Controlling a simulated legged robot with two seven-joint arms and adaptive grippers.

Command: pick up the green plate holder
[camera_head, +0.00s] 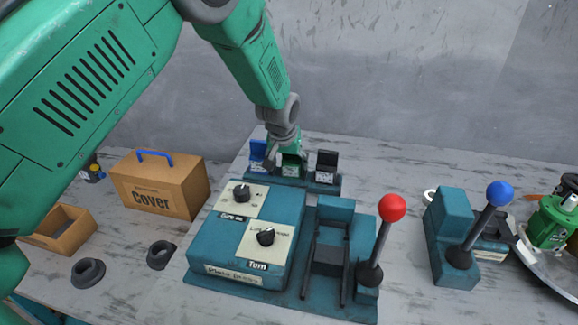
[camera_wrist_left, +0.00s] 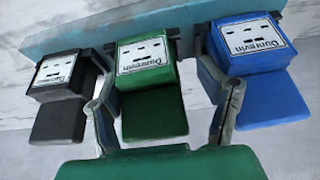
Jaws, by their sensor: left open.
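The green plate holder (camera_wrist_left: 148,62) is in the middle of a row of three in the left wrist view, with a white label on its face. In the head view it (camera_head: 291,169) shows partly below my left gripper (camera_head: 283,155). In the left wrist view my left gripper (camera_wrist_left: 165,110) is open, with one finger on each side of the green holder's lower part. I cannot tell whether the fingers touch it. A blue holder (camera_wrist_left: 248,46) stands to its right and a black holder (camera_wrist_left: 60,76) to its left in that view. My right gripper is not in view.
A teal control box (camera_head: 215,245) with two knobs stands in front of the holders. A red-knobbed lever (camera_head: 392,208) and a blue-knobbed lever (camera_head: 499,193) stand to the right. A cardboard "Cover" box (camera_head: 160,187) is at left. A grey wall rises behind.

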